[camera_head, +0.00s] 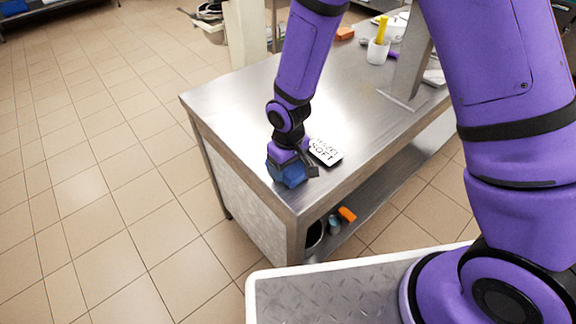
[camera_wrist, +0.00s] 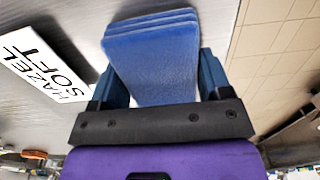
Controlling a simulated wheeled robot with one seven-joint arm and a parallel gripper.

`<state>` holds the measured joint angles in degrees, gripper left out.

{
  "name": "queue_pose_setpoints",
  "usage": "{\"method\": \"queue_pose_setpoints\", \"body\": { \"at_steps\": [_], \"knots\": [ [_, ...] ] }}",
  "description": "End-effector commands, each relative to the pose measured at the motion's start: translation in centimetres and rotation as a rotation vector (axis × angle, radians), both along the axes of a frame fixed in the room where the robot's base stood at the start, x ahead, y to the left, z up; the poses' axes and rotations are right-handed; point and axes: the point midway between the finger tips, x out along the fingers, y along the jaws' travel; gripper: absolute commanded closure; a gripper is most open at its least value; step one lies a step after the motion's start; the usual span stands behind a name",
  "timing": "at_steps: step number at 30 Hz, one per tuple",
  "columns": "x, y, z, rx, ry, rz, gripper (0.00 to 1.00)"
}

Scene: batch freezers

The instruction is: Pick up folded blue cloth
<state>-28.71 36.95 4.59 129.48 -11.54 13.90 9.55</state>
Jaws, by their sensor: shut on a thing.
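The folded blue cloth (camera_wrist: 152,55) shows several stacked layers in the wrist view. My gripper (camera_wrist: 158,80) has one finger on each side of the cloth and is shut on it. In the head view the cloth (camera_head: 287,174) is at the near left corner of the steel table, under my gripper (camera_head: 291,168), which partly hides it. I cannot tell whether the cloth touches the table top.
A sign reading "HAZEL SOFT" (camera_head: 325,152) lies close beside the cloth on the steel table (camera_head: 240,95). A white cup with a yellow-handled tool (camera_head: 378,50) stands farther back. An orange object (camera_head: 347,214) is on the lower shelf. Tiled floor lies open at left.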

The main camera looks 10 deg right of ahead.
Motion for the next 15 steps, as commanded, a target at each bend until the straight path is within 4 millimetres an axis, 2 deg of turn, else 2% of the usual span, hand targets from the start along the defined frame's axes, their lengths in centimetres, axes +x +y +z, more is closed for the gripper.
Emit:
{"method": "queue_pose_setpoints", "body": {
  "at_steps": [5,11,15],
  "knots": [
    [0.0,0.0,1.2,0.001,-0.001,0.000,0.52],
    [0.1,0.0,3.5,0.002,-0.003,0.001,0.52],
    [-2.9,0.6,3.5,-0.001,0.002,0.005,0.52]
  ]
}}
